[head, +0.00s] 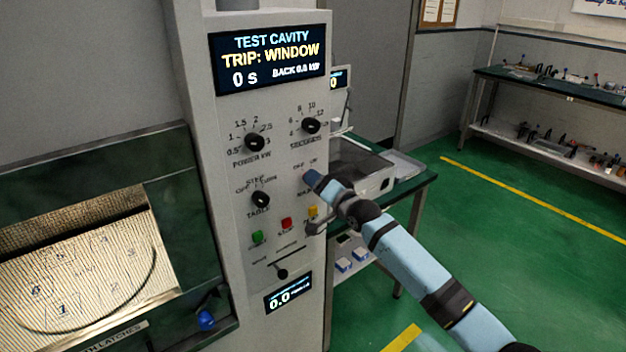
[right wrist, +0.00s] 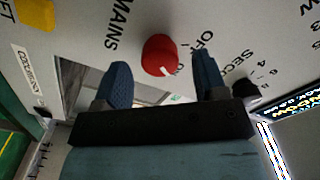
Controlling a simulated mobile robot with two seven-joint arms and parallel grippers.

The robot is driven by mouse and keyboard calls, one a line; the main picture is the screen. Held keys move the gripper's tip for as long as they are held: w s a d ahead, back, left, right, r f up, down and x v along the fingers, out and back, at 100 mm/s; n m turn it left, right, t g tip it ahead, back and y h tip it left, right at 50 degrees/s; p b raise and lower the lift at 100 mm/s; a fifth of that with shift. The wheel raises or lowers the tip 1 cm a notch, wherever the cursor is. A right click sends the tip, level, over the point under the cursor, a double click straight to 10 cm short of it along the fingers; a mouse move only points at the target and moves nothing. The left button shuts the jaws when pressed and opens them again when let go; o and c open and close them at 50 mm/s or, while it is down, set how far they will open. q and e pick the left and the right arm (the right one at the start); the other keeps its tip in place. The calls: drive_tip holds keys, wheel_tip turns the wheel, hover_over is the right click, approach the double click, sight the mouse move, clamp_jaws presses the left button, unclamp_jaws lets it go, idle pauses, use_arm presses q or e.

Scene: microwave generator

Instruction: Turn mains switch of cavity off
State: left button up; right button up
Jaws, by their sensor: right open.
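The mains switch is a red round knob (right wrist: 160,55) in the right wrist view, with a white mark on its edge. It sits on the pale panel between the MAINS label (right wrist: 115,29) and the OFF and ON lettering. I cannot tell which label the mark points to. My right gripper (right wrist: 162,80) is open, with one blue finger on each side of the knob and no clear contact. In the head view my right gripper (head: 311,179) is at the panel's right side and hides the knob. My left gripper is not in view.
The control column (head: 229,120) has black power (head: 254,142), seconds (head: 311,125) and table (head: 260,199) knobs, plus green (head: 257,237) and red (head: 286,224) buttons nearby. Its display (head: 270,60) reads TRIP: WINDOW. The lit cavity (head: 80,265) is at left. A green-topped bench (head: 412,190) stands behind my right arm.

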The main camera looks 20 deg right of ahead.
drive_tip(key=shift+x, duration=1.3)
drive_tip(key=c, duration=0.9)
drive_tip(key=shift+c, duration=0.2)
drive_tip(key=shift+n, duration=0.4)
drive_tip(key=n+p, duration=0.1)
drive_tip(key=n, duration=0.3)
drive_tip(key=shift+n, duration=0.3)
drive_tip(key=n+p, duration=0.1)
drive_tip(key=n, duration=0.5)
drive_tip(key=shift+n, duration=0.4)
